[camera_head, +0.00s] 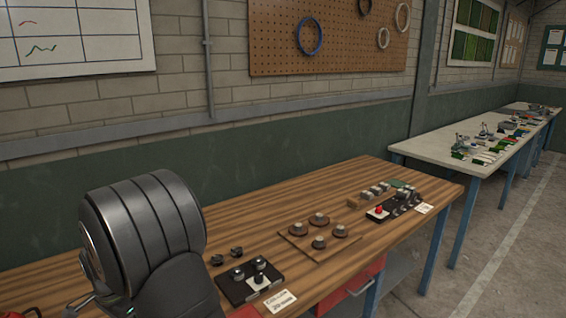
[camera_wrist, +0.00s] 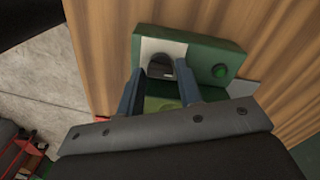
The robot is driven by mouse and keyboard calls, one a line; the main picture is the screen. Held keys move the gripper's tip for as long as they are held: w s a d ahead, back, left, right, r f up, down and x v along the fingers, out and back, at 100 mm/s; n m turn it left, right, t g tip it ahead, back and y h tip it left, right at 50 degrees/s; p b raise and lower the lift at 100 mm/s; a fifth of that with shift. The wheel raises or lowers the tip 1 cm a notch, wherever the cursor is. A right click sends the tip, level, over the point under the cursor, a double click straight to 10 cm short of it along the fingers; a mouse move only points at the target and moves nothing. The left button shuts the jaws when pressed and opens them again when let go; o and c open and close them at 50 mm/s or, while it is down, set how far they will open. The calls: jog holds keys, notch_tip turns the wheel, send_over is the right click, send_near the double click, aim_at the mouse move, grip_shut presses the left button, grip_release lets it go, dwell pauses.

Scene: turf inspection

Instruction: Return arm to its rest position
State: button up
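My gripper (camera_wrist: 160,78) shows in the wrist view with its two dark blue fingers apart. It points at a green box (camera_wrist: 222,50) on the wooden bench, which has a pale plate and a green button. A dark rounded part (camera_wrist: 160,64) on the pale plate lies just beyond and between the fingertips; I see no finger closed on it. In the head view my black ribbed arm fills the lower left, and the gripper is not in sight there.
The wooden bench (camera_head: 240,215) carries a black box with knobs (camera_head: 248,283), a wooden board with round knobs (camera_head: 318,240) and a box with a red button (camera_head: 378,211). A second bench (camera_head: 440,150) stands farther right. Floor is clear at right.

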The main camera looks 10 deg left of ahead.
jog(key=shift+m, duration=1.6)
jog(key=o, duration=1.4)
jog(key=shift+w+r, duration=0.15)
jog(key=shift+r, duration=0.05)
jog(key=shift+o, duration=0.4)
jog(key=w+d+r+y, duration=0.1)
jog(key=w+d+r, duration=0.2)
jog(key=r, duration=0.3)
jog(key=w+d+r+m+y, duration=0.1)
jog(key=w+d+r, duration=0.2)
jog(key=r, duration=0.3)
jog(key=shift+w+d+y, duration=0.3)
jog(key=shift+w, duration=0.1)
jog(key=w+d+r+t+y, duration=0.1)
jog(key=w+d+r+y, duration=0.15)
jog(key=d+r, duration=0.5)
jog(key=a+x, duration=0.1)
jog(key=x, duration=0.7)
jog(key=shift+w+h, duration=0.3)
jog(key=shift+h, duration=0.05)
